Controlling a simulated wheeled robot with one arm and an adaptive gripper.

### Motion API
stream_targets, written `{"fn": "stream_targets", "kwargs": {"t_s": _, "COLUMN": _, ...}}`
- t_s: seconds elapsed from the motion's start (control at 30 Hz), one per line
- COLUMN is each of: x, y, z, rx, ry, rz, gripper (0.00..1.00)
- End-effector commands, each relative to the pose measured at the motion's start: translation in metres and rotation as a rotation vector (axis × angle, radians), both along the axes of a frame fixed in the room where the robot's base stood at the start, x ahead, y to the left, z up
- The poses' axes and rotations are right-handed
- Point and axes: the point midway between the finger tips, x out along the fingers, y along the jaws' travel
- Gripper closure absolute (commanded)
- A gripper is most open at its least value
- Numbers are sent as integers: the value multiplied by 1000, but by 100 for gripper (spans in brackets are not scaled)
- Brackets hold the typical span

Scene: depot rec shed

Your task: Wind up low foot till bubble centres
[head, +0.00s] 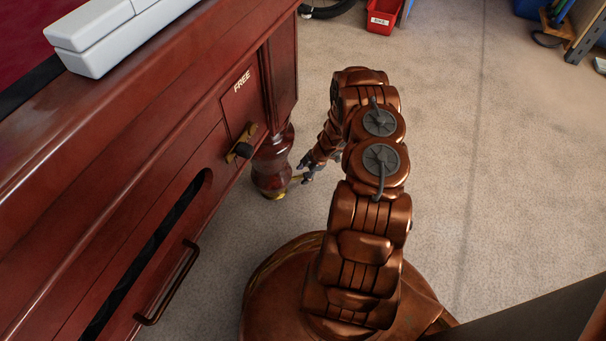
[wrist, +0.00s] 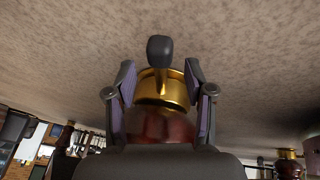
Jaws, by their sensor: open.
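The dark red turned table leg (head: 272,160) stands on the carpet under the table's near corner. Its brass foot (head: 279,195) shows at the floor. In the wrist view, which looks upside down, the brass foot (wrist: 163,88) is a gold collar below the red leg. A short lever with a black knob (wrist: 160,50) sticks out of it. My gripper (head: 308,170) is low beside the leg. In the wrist view my gripper (wrist: 160,76) is open, its fingers on either side of the foot and lever; I cannot tell whether they touch. No bubble is visible.
The red wooden table (head: 160,110) fills the left, with a pale grey long block (head: 112,35) on top. A black-knobbed brass fitting (head: 240,150) and a handle (head: 168,285) stick out from its side. A red bin (head: 382,16) stands far back.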

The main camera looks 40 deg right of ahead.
Motion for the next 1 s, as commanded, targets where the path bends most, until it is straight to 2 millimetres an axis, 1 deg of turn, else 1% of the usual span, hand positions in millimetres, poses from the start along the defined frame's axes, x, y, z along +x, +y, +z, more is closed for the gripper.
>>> {"fn": "stream_targets", "kwargs": {"t_s": 0.17, "x": -6, "y": -5, "z": 15, "rx": -2, "ry": 1, "rz": -1, "gripper": 47}}
{"fn": "stream_targets", "kwargs": {"t_s": 0.8, "x": -31, "y": -30, "z": 92, "rx": -1, "ry": -1, "rz": -1, "gripper": 47}}
{"fn": "stream_targets", "kwargs": {"t_s": 1.0, "x": -35, "y": -32, "z": 101, "rx": 1, "ry": 1, "rz": 1, "gripper": 47}}
